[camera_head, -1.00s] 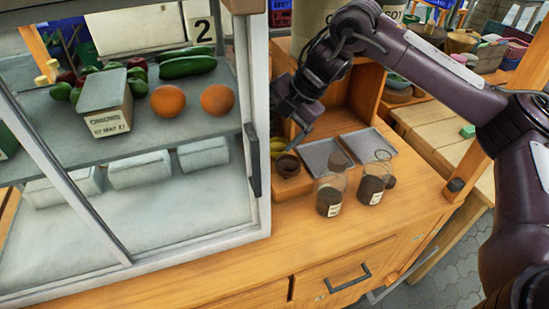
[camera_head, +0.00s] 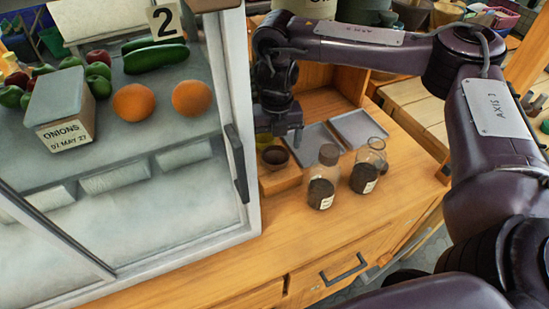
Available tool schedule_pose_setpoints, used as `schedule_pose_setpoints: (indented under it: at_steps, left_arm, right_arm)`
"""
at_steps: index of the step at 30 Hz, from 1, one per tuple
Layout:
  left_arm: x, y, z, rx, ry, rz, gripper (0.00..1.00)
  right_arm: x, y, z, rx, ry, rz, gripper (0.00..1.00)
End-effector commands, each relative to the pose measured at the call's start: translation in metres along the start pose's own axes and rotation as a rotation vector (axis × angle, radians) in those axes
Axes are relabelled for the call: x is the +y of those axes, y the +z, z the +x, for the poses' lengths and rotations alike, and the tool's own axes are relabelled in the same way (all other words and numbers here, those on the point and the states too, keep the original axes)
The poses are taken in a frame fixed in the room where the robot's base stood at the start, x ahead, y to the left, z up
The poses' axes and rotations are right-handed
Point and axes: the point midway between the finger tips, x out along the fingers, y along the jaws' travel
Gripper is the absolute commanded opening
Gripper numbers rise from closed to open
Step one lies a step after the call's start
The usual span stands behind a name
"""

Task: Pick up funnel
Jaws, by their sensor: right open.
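A small dark brown cup-like piece (camera_head: 275,156), which may be the funnel, sits in a low wooden block (camera_head: 281,180) on the counter beside the glass case. Its lower part is hidden, so its shape is uncertain. My right gripper (camera_head: 280,137) points down just above and behind it in the picture. The gripper is open and appears empty; I cannot tell whether it touches the piece. My left gripper is not in view.
Two labelled jars with dark contents, a left one (camera_head: 322,180) and a right one (camera_head: 367,168), stand right of the block. Two grey trays (camera_head: 358,127) lie behind them. The glass case frame (camera_head: 235,110) is close on the left. The front counter is clear.

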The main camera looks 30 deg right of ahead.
Motion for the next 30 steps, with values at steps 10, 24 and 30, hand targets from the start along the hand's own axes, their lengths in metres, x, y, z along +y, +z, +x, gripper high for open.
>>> schedule_pose_setpoints:
  at_steps: [10, 24, 30]
  left_arm:
    - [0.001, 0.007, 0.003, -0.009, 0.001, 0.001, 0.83]
    - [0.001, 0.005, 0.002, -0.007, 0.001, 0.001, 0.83]
    - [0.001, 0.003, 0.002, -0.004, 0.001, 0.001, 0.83]
  right_arm:
    - [-0.003, -0.004, 0.044, 0.002, 0.000, 0.004, 0.89]
    - [-0.002, -0.003, 0.057, -0.001, 0.002, 0.004, 0.76]
    - [-0.002, -0.003, 0.057, -0.001, 0.002, 0.004, 0.50]
